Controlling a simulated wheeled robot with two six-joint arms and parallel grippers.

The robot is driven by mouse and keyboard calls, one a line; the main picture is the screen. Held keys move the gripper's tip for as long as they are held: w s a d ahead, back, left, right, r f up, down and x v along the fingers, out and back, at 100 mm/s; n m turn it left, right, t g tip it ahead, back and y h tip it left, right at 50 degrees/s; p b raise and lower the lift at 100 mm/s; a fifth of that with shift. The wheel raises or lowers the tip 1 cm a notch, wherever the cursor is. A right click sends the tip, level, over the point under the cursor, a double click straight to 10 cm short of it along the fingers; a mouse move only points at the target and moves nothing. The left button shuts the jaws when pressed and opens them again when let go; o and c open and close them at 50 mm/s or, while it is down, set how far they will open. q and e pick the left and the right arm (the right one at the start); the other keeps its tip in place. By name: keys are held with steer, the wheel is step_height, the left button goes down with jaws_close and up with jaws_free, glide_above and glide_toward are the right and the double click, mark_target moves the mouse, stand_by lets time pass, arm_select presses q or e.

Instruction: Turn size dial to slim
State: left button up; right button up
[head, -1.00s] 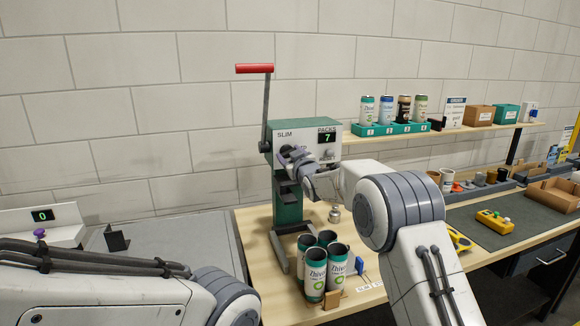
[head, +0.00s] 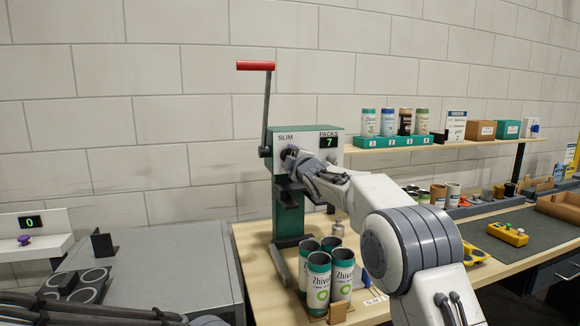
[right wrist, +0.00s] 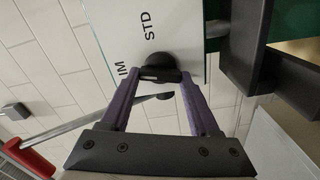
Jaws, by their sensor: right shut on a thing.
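The size dial is a black knob (right wrist: 158,66) on the white front panel (right wrist: 120,30) of the green can machine (head: 290,218). In the right wrist view, STD and the letters IM, part of SLIM, are printed around it. My right gripper (right wrist: 160,80) is shut on the knob, with one purple finger on each side. In the head view the right gripper (head: 292,160) covers the dial, below the word SLIM. I cannot tell which label the dial points to. My left arm shows only at the bottom left; its gripper is out of view.
Several Zhivo cans (head: 318,278) stand on the table below the machine. A red-handled lever (head: 255,66) rises at the machine's left. A shelf with a green can tray (head: 395,141) is at the right. A grey bench (head: 190,265) is at the left.

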steer(key=shift+f+n+b, duration=0.1)
steer(key=shift+n+b, duration=0.45)
steer(key=shift+n, duration=0.95)
steer(key=o, duration=1.4)
steer(key=shift+c, duration=0.2)
steer(key=b+v, duration=0.6)
steer(key=v, duration=0.4)
steer(key=shift+s, duration=0.25)
